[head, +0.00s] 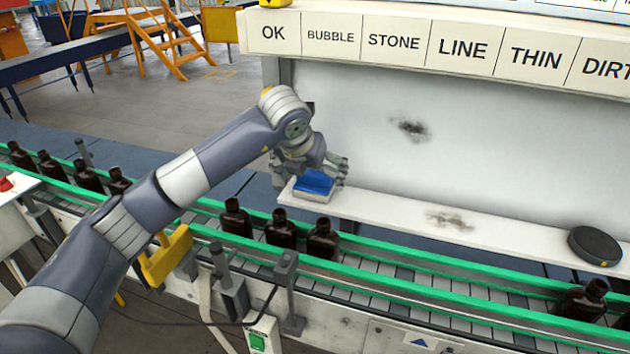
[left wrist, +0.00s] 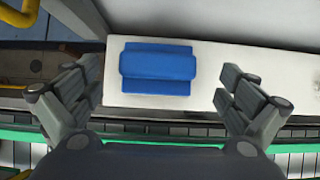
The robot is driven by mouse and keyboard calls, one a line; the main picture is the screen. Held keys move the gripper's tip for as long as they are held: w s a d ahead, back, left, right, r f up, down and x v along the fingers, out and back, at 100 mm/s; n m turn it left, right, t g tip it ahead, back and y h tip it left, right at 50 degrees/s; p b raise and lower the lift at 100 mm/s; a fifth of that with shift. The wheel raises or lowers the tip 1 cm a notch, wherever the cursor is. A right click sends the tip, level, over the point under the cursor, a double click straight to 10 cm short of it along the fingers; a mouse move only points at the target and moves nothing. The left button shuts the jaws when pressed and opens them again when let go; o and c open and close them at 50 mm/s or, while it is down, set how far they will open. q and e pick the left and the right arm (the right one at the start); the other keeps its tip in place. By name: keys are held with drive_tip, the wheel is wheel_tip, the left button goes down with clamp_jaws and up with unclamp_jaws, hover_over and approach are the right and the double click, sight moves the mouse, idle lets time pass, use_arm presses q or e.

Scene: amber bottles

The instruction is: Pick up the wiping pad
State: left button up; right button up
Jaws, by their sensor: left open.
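The wiping pad (head: 313,183) is a blue block with a raised blue grip and a paler underside. It lies at the left end of the white ledge (head: 400,216), behind the conveyor. It also shows in the left wrist view (left wrist: 157,66), left of the middle between the fingers. My left gripper (head: 322,172) is at the pad in the head view, and its fingers partly overlap the pad there. In the left wrist view (left wrist: 160,92) its fingers are spread wide, with nothing between them touching the pad. My right gripper is not in view.
Dark bottles (head: 281,229) stand on the conveyor between green rails (head: 440,262) in front of the ledge. A black round disc (head: 595,245) sits at the ledge's right end. The white panel (head: 480,120) behind has a dark smudge (head: 410,128); another smudge (head: 448,219) marks the ledge.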

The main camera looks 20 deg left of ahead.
sight(314, 173)
use_arm(q)
drive_tip(key=p+x, duration=0.1)
drive_tip(key=x, duration=0.2)
drive_tip(key=shift+a+p, duration=0.15)
drive_tip(key=shift+p, duration=0.25)
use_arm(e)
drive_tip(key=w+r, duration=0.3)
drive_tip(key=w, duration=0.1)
use_arm(q)
drive_tip(key=shift+w+f, duration=0.25)
drive_tip(key=shift+f, duration=0.1)
drive_tip(key=shift+w+f, duration=0.1)
drive_tip(key=shift+f, duration=0.05)
drive_tip(key=shift+c, duration=0.3)
drive_tip(key=c, duration=1.1)
drive_tip(key=shift+r+b, duration=0.6)
drive_tip(key=shift+r, duration=0.1)
wheel_tip(314, 173, up, 2)
drive_tip(key=shift+r+b, duration=0.1)
drive_tip(key=shift+b, duration=0.6)
drive_tip(key=s+a+b, duration=0.3)
drive_tip(key=a, duration=0.5)
drive_tip(key=s+a+b, duration=0.2)
drive_tip(key=a, duration=0.7)
drive_tip(key=shift+s+b, duration=0.4)
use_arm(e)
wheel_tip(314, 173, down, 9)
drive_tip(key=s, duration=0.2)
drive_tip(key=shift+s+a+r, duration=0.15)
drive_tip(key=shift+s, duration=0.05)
